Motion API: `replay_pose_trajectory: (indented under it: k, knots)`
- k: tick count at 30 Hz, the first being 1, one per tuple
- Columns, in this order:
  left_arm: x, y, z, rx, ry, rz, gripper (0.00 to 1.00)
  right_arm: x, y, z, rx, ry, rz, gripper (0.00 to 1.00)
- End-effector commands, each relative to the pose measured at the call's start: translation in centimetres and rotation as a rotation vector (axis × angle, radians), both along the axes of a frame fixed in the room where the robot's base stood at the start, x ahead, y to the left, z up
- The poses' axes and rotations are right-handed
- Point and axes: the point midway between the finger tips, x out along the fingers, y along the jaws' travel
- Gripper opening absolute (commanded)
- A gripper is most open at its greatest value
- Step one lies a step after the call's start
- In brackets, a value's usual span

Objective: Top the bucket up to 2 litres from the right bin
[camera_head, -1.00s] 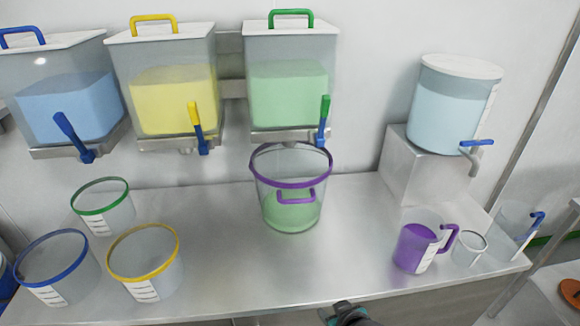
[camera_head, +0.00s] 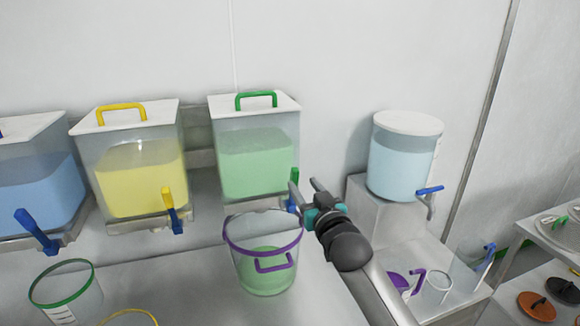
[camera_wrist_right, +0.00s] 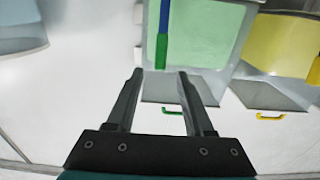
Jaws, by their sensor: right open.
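The right bin (camera_head: 253,160) has a green lid handle, holds pale green material and sits at mid-left in the head view. Its tap lever with a green end (camera_head: 295,178) hangs at its lower right corner. The purple-rimmed bucket (camera_head: 262,268) stands upright below the bin's outlet with some green material in its lower part; no level mark is readable. My right gripper (camera_head: 303,188) is open beside the lever. In the right wrist view the green lever end (camera_wrist_right: 162,52) shows just ahead of the gap between my open fingers (camera_wrist_right: 160,75). My left gripper is out of view.
A yellow bin (camera_head: 140,175) and a blue bin (camera_head: 38,185) hang to the left. A water-like drum (camera_head: 402,160) stands on a block at right. Green-rimmed (camera_head: 70,290) and yellow-rimmed buckets stand front left.

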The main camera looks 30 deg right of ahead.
Motion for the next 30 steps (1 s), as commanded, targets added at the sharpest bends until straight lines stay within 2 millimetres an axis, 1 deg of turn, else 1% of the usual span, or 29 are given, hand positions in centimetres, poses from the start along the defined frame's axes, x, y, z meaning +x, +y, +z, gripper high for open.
replay_pose_trajectory:
  k: [1, 6, 18, 24, 30]
  knots:
    - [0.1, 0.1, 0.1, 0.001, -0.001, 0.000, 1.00, 0.8, -0.2, 0.2, -0.001, -0.002, 0.000, 0.53]
    - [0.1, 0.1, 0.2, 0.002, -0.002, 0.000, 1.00, 3.1, -0.8, 0.1, -0.001, 0.000, -0.001, 0.53]
    - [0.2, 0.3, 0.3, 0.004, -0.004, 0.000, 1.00, 8.0, -1.9, 0.1, 0.000, 0.001, 0.000, 0.53]
    - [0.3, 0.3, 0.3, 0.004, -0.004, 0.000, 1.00, 9.6, -2.3, 0.0, 0.000, 0.001, 0.001, 0.53]
    - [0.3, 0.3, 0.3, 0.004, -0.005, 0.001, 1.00, 10.3, -2.4, 0.0, 0.000, 0.002, 0.000, 0.53]
